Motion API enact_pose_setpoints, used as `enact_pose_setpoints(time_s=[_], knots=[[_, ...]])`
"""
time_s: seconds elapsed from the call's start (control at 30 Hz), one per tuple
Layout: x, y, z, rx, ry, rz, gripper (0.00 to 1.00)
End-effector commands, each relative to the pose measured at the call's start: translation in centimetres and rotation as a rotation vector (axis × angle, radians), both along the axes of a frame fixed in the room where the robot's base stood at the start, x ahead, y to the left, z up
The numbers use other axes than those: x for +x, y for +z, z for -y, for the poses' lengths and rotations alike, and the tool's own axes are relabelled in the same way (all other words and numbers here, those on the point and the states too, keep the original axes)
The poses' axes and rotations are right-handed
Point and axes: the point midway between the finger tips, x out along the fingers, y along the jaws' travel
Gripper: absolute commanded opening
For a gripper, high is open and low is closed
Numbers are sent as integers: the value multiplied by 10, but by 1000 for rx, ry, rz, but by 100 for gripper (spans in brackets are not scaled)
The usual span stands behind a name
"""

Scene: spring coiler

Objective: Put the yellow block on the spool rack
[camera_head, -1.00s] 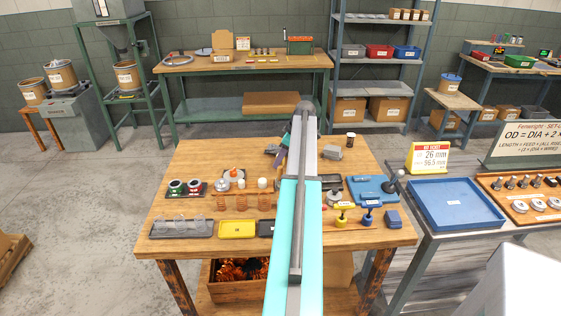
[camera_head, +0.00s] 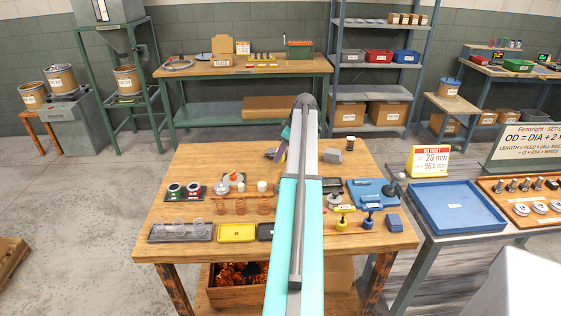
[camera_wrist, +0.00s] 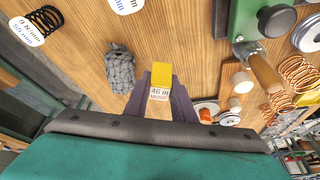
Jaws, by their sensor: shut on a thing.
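My gripper (camera_wrist: 160,105) is shut on the yellow block (camera_wrist: 161,75), which sits between the purple fingers in the wrist view. A white label reading "46 m…" shows on the block. In the head view the arm hides most of the gripper; a purple finger (camera_head: 281,153) and a small tan-yellow bit show at the far side of the bench. A dark rack (camera_head: 203,195) holding a red and a green spool, likely the spool rack, lies on the bench's left part, nearer me than the gripper and left of it.
The wooden bench (camera_head: 215,160) is bare at its back left. Small white and orange items (camera_head: 235,180), copper springs (camera_head: 240,207), a yellow tray (camera_head: 237,233) and a grey tray with clear cups (camera_head: 180,233) crowd its left front. A blue fixture (camera_head: 370,192) stands right.

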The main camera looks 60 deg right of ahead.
Motion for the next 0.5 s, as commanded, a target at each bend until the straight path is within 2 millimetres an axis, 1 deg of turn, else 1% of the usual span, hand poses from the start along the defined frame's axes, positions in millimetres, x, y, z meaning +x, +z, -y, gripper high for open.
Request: enact_pose_setpoints(time_s=[0.1, 0.3, 0.5], knots=[[1, 17, 1, -2, 0, 1, 0], [1, 42, 1, -1, 1, 0, 0], [0, 58, 0, -1, 0, 0, 0]])
